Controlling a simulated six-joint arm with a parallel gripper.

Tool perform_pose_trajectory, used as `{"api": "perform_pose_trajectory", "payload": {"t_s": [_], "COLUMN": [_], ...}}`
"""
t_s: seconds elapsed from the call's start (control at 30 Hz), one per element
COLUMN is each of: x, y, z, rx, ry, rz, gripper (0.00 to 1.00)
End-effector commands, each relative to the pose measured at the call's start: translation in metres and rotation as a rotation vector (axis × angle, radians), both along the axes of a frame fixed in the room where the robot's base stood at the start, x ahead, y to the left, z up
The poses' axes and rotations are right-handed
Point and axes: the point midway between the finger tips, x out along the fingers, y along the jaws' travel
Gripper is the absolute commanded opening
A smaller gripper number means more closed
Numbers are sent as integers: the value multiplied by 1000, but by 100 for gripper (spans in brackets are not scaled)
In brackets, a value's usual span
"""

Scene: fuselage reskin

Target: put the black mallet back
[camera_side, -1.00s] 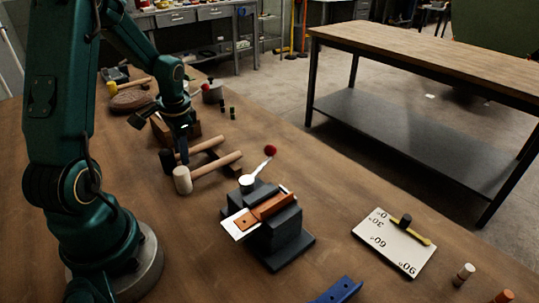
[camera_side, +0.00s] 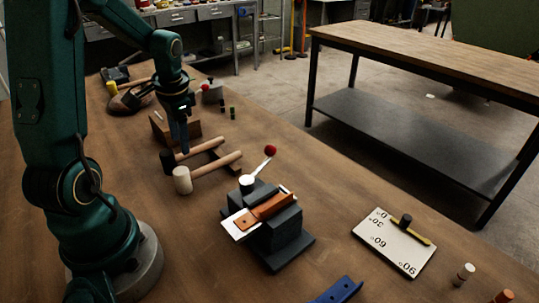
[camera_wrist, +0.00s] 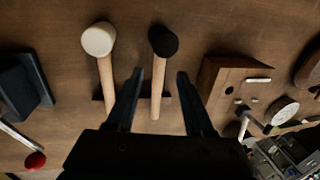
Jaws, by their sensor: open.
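The black mallet (camera_side: 169,161) lies on the dark wooden rack (camera_side: 226,161), beside the white-headed mallet (camera_side: 183,180). In the wrist view the black mallet (camera_wrist: 163,41) has its handle across the rack's dark bar, parallel to the white mallet (camera_wrist: 98,39). My gripper (camera_side: 182,147) is open and empty above the black mallet's handle. In the wrist view its two fingers (camera_wrist: 160,74) stand apart on either side of the handle in the picture, and no contact shows.
A wooden block (camera_side: 160,126) stands just behind the mallets. A dark vise (camera_side: 275,238) with an orange-brown piece and a red-knobbed lever is at front centre. A white angle plate (camera_side: 390,246) lies to the right. The bench between them is clear.

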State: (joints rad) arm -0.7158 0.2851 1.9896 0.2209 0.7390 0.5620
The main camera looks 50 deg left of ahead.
Motion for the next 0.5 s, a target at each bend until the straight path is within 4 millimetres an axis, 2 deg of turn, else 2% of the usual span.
{"api": "perform_pose_trajectory", "payload": {"t_s": [0.03,0.2,0.33,0.5], "x": [1,1,0,0], "y": [-2,-9,-12,-18], "z": [13,45,61,73], "rx": [6,4,2,2], "ry": [-8,-7,-3,-6], "rz": [-3,-1,-2,-3], "gripper": [53,53,53,53]}}
